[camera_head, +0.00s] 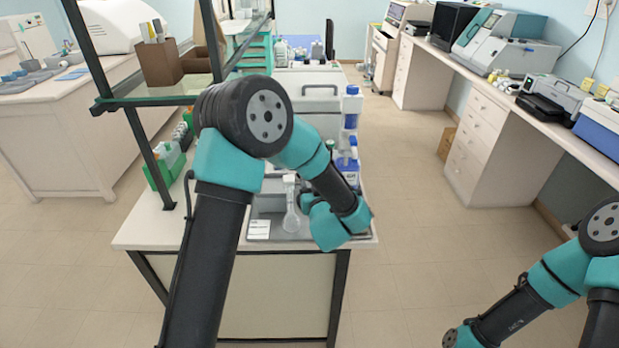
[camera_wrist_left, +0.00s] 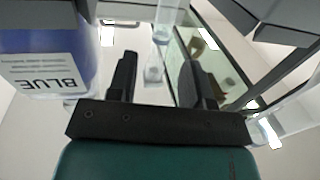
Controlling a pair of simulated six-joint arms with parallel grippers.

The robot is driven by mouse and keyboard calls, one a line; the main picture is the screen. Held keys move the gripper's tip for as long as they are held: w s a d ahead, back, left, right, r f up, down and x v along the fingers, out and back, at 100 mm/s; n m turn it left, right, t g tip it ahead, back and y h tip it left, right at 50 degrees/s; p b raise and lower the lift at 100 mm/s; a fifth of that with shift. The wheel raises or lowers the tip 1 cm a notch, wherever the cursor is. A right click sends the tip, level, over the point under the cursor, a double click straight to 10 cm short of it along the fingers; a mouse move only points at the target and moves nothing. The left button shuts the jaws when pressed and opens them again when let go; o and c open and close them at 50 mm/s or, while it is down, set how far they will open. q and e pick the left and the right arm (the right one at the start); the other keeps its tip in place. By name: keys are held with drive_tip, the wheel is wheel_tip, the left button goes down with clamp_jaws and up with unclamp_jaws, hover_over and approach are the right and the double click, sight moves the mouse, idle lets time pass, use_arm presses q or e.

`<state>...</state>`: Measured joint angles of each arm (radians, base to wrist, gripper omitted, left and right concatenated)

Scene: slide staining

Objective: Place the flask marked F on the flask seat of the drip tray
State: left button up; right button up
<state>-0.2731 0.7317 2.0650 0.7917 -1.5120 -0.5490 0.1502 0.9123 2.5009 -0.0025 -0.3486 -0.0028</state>
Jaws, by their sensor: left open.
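A clear flask (camera_head: 291,218) with a long neck and round bottom stands at the front of the bench, over a grey tray (camera_head: 307,236). No letter can be read on it. The flask seat cannot be made out. My left arm's wrist is just right of the flask in the head view, with its fingers hidden there. In the left wrist view my left gripper (camera_wrist_left: 160,78) is open, its two dark fingers well apart. No object is clearly held between them. My right arm is at the lower right in the head view, its gripper out of frame.
A bottle labelled BLUE (camera_wrist_left: 45,65) is close beside the left gripper in the wrist view. Blue-and-white bottles (camera_head: 350,110) stand along the bench's right side. A white label card (camera_head: 258,229) lies left of the flask. A shelf frame (camera_head: 148,150) rises on the left.

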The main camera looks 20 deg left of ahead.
use_arm(q)
drive_tip(key=shift+v, duration=0.75)
drive_tip(key=shift+r, duration=0.1)
